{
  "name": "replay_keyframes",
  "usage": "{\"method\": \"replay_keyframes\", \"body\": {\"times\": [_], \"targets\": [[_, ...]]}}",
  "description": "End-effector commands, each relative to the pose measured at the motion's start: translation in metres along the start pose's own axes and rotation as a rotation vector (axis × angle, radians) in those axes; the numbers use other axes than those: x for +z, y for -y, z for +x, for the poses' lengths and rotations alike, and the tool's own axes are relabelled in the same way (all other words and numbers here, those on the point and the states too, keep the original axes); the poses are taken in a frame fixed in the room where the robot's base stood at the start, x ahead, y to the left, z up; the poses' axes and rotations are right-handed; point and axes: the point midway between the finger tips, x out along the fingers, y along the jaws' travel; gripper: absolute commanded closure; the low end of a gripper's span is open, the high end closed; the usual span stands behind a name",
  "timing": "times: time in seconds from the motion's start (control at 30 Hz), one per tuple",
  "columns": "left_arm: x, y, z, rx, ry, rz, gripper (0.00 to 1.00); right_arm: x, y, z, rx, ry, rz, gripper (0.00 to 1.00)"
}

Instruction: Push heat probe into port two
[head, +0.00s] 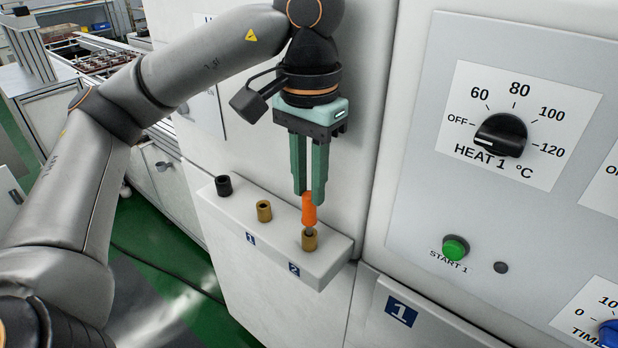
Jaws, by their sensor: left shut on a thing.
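My left gripper (309,196) points down over a white ledge and is shut on the orange heat probe (309,210). The probe is upright, and its lower metal end meets the brass port two (310,240), beside the blue label 2. How deep the tip sits in the port cannot be told. The brass port one (264,211) stands to the left, empty, beside the blue label 1. A black holder (224,186) stands farther left on the same ledge (335,262). My right gripper is not in view.
A control panel on the right has a black HEAT 1 dial (501,135), a green START 1 button (455,248) and a blue timer knob (610,334). A dark cable lies on the green floor. A bench with trays stands at the back left.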

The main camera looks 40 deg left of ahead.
Motion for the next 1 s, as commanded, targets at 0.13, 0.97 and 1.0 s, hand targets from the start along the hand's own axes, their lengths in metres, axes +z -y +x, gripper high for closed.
{"method": "replay_keyframes", "body": {"times": [0.13,0.97,1.0], "targets": [[0.0,0.0,0.005,0.0,0.0,0.0,1.0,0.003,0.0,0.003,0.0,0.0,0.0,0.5],[0.0,0.0,0.024,0.0,0.0,0.0,0.74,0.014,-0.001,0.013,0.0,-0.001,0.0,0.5],[0.0,0.0,0.023,0.0,0.0,0.0,0.69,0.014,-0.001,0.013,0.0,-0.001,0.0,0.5]]}}
